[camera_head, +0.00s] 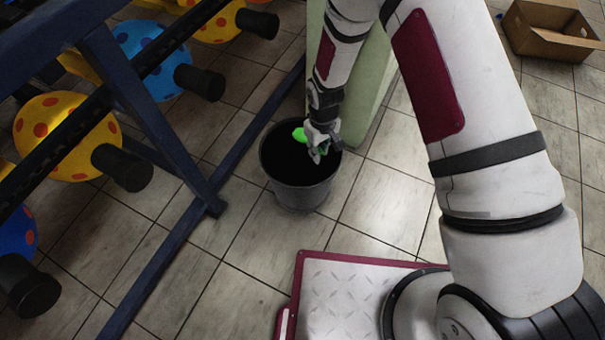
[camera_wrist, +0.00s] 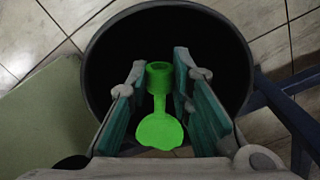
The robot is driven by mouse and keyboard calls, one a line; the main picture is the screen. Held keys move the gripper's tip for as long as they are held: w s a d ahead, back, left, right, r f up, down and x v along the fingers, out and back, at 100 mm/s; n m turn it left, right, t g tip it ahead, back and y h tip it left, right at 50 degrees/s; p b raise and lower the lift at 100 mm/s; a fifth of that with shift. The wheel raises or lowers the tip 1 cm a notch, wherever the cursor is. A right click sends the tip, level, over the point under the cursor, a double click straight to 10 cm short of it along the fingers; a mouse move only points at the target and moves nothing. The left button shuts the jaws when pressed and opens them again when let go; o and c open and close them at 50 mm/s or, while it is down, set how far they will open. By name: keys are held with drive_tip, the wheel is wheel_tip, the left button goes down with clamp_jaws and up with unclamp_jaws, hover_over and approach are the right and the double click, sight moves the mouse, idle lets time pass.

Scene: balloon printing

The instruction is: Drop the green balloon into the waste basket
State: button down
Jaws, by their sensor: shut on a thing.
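The waste basket (camera_head: 301,194) is a dark grey round bin standing upright on the tiled floor in the head view. In the wrist view its round rim and dark inside (camera_wrist: 106,55) fill the picture behind my fingers. The green balloon (camera_head: 299,134) is small and limp, with a ring-shaped neck and a flat rounded body. In the wrist view the balloon (camera_wrist: 160,132) sits between my two fingers. My gripper (camera_head: 319,146) is shut on it, pointing down over the basket's mouth. In the head view the gripper hides part of the balloon.
A dark blue metal rack (camera_head: 150,115) with yellow and blue dotted balloons stands at the left, its foot bar running along the floor near the basket. A pale green block (camera_head: 372,75) stands right behind the basket. An open cardboard box (camera_head: 548,35) lies at the far right.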

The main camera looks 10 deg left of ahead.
drive_tip(key=shift+f, duration=0.5)
drive_tip(key=c, duration=1.4)
unclamp_jaws()
drive_tip(key=shift+o, duration=0.2)
drive_tip(key=shift+r, duration=0.1)
wheel_tip(320, 180, up, 12)
